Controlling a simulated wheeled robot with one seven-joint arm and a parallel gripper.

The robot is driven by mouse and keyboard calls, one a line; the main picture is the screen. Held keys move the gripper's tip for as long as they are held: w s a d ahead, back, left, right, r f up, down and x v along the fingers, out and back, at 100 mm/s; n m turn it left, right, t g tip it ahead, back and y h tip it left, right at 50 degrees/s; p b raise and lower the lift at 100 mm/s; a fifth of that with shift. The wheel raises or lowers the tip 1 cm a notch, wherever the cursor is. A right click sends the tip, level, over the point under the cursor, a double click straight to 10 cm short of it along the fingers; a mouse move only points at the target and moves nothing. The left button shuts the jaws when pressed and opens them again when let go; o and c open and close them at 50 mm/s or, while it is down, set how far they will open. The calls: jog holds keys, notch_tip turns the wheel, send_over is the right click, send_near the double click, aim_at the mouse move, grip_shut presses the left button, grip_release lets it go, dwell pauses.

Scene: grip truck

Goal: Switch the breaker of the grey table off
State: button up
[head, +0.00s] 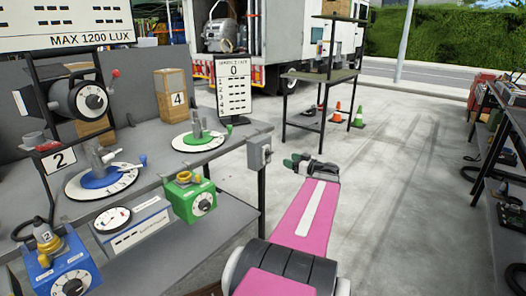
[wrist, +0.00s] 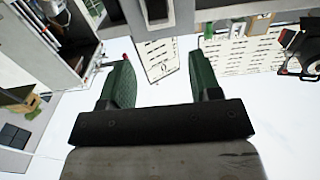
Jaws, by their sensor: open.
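The grey table (head: 238,130) stands at left in the head view, with dials and boxes on it. A small grey switch box (head: 258,152), which looks like the breaker, is mounted at its right front corner, on the post. Its lever position is too small to tell. My gripper (head: 294,160) is just right of this box in the head view, apart from it, with green fingers. In the wrist view my gripper (wrist: 160,76) is open and empty between its fingers. A grey box-like part shows at the top edge there; I cannot tell if it is the breaker.
A white sign board (head: 233,86) stands at the table's back right corner. Another table (head: 320,76), orange cones (head: 337,112) and a white truck are behind. Open floor lies to the right.

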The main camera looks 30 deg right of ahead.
aim_at(272, 153)
jog(key=x, duration=1.1)
jog(key=shift+d, duration=0.1)
jog(key=c, duration=0.9)
